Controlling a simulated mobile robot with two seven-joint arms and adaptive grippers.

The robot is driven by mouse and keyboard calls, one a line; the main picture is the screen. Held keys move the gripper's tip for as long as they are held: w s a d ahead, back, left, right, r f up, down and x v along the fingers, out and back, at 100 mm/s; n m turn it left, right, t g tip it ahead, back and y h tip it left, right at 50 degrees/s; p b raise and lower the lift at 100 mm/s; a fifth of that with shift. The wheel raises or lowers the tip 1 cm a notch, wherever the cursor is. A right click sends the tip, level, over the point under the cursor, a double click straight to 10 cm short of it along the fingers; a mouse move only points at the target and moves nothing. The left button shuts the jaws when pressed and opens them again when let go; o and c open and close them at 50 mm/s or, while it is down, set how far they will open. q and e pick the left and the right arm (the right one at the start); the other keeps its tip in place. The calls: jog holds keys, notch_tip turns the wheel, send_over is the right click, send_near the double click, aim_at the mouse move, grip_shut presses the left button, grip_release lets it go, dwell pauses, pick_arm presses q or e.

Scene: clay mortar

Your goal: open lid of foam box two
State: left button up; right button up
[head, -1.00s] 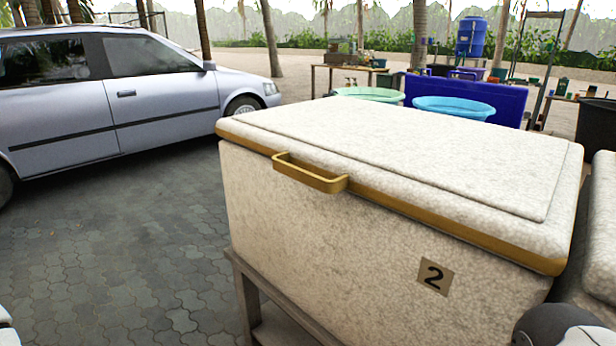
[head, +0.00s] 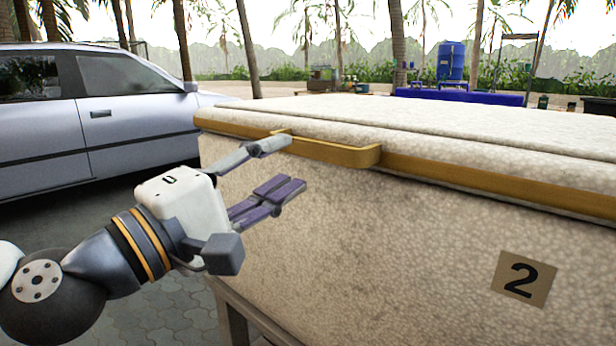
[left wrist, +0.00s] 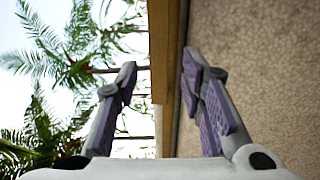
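Foam box two (head: 400,220) is a speckled off-white box with a "2" label (head: 524,279) on its front. Its lid (head: 440,120) is closed, with a yellow-brown edge strip. A yellow-brown handle (head: 345,154) sticks out from the lid's front edge. My left gripper (head: 290,164) is open and empty at the handle's left end, one finger near handle height and the other below it. In the left wrist view the handle (left wrist: 162,60) appears between the spread fingers (left wrist: 158,64); I cannot tell whether they touch it. My right gripper is not in view.
A silver car (head: 110,110) stands on the left over grey paving. The box rests on a stand (head: 232,310). Behind are a blue barrel (head: 451,62), a blue container (head: 460,97) and palm trunks. The space above the lid is clear.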

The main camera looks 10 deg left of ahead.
aim_at(303, 150)
pick_arm(q)
jog(key=x, duration=0.6)
jog(key=shift+r+b, duration=0.1)
jog(key=shift+b, duration=0.2)
grip_shut()
jog(key=shift+r, duration=0.1)
